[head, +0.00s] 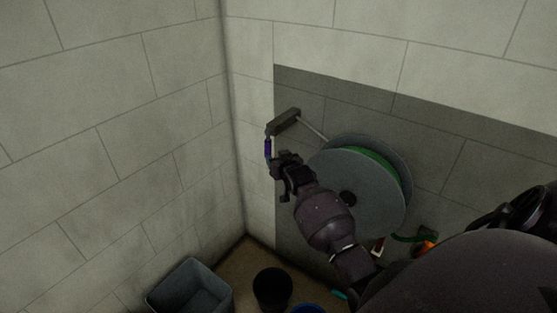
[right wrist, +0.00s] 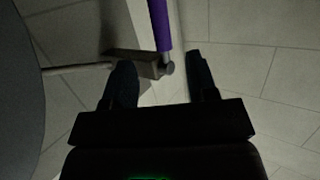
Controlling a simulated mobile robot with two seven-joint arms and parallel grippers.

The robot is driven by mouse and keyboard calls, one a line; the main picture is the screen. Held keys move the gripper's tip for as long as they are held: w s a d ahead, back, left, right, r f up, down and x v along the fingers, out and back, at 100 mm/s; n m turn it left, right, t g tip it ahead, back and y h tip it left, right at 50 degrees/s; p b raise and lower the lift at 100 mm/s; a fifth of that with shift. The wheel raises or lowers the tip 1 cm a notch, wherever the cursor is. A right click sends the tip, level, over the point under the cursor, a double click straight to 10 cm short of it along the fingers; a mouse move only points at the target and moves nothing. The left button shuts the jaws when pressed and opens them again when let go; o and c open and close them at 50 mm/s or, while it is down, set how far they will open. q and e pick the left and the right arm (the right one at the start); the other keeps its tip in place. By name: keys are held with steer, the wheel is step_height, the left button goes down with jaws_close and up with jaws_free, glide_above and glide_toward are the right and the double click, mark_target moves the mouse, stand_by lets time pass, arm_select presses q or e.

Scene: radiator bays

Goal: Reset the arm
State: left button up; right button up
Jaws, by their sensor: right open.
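My right gripper (head: 279,172) is open in the head view, just below and beside the purple crank handle (head: 268,148). The handle hangs from a dark grey crank arm (head: 284,122), which a thin rod joins to the grey hose reel (head: 355,195) with green hose on it. In the right wrist view, the purple handle (right wrist: 160,22) and the end of the crank arm (right wrist: 138,63) appear between my two open fingers. I cannot tell if a finger touches the handle. My right arm hides part of the reel. My left gripper is not in view.
A grey bin (head: 185,292), a black bucket (head: 272,287) and a blue-rimmed bucket (head: 308,309) stand on the floor below. An orange item (head: 427,247) is by the hose end at the right. Block walls meet in a corner left of the crank.

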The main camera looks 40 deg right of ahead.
stand_by(0.5)
steer(key=s+a+r+n+t+y, duration=0.2)
steer(key=s+a+r+n, duration=0.15)
steer(key=a, duration=0.55)
steer(key=s+a+f+g, duration=0.1)
steer(key=s+a+f, duration=0.2)
steer(key=s, duration=0.7)
steer(key=s+a+f+n+g+y, duration=0.1)
steer(key=s+a+f, duration=0.3)
steer(key=s+f, duration=0.4)
steer(key=s+a+f+g+y, duration=0.1)
steer(key=s+a+f+g, duration=0.1)
steer(key=s+f, duration=0.4)
steer(key=s+a+b, duration=0.1)
steer(key=s, duration=0.4)
steer(key=shift+s+a+f+g, duration=0.2)
steer(key=shift+s+a+g, duration=0.15)
steer(key=shift+a+g, duration=0.05)
